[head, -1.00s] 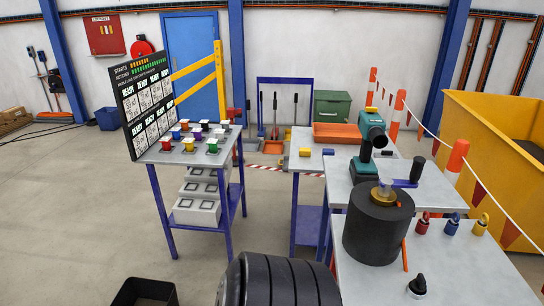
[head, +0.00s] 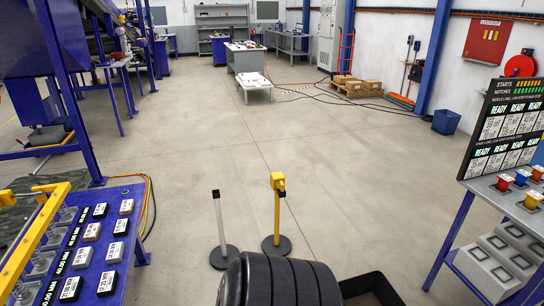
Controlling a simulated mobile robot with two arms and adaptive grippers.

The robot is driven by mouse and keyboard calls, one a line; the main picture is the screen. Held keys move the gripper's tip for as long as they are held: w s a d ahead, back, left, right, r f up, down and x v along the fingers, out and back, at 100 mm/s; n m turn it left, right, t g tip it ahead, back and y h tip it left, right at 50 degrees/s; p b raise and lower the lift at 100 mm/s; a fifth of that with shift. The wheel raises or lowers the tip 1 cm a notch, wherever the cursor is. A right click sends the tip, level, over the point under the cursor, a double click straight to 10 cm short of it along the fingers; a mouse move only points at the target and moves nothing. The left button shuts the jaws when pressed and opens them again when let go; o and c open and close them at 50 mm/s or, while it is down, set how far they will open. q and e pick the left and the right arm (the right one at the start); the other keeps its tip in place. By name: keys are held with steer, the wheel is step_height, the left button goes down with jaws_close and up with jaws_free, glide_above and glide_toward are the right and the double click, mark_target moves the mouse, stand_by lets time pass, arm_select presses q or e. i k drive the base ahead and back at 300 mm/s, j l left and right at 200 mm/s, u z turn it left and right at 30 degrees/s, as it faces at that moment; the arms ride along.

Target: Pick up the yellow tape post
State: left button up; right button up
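The yellow tape post (head: 277,212) stands upright on the floor near the middle of the head view, on a round black base. Its head is yellow and a little wider than the pole. A pale grey post (head: 220,222) with a dark top stands just to its left on its own black base. The two posts are apart at the poles, with their bases close together. Neither of my grippers shows in this view. My own black ribbed body part fills the bottom centre, in front of the posts.
A blue panel table (head: 140,258) with small labelled blocks stands at left. A black bin (head: 382,284) lies on the floor at lower right. A blue-legged table (head: 452,242) with coloured buttons and a sign board (head: 508,128) stands at right. The floor (head: 290,150) beyond the posts is open.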

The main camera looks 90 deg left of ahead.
mark_target(277, 244)
steer(key=u, duration=2.75)
steer(key=i+z, duration=0.1)
steer(key=i, duration=0.45)
